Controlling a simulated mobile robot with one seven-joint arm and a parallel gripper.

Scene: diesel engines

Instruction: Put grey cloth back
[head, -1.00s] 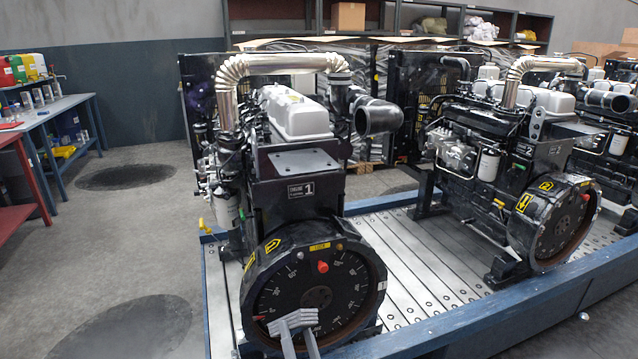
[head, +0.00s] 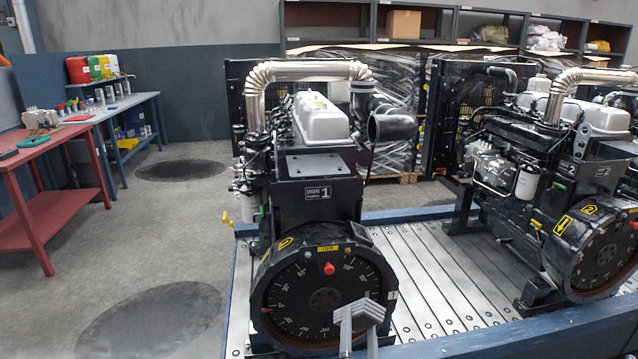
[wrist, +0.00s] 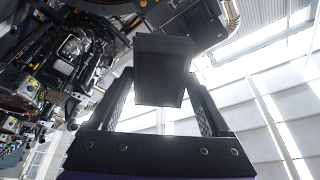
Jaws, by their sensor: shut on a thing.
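My gripper (wrist: 160,105) points up in the wrist view, its two dark fingers on either side of a dark, block-like thing (wrist: 163,70). This looks like the folded grey cloth in shadow; its weave cannot be made out. In the head view, a light grey layered shape, which appears to be the cloth (head: 358,312), stands above two grey finger-like bars at the lower edge. It is in front of the dial of engine 1 (head: 315,200), hiding the dial's lower right part. Whether it touches the engine cannot be told.
A red bench (head: 45,180) with small items and a blue bench (head: 120,105) with coloured canisters stand at left. Shelves (head: 400,8) with a box and cloth-like heaps line the back wall. The floor (head: 190,230) between benches and the blue-edged engine platform (head: 240,290) is clear.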

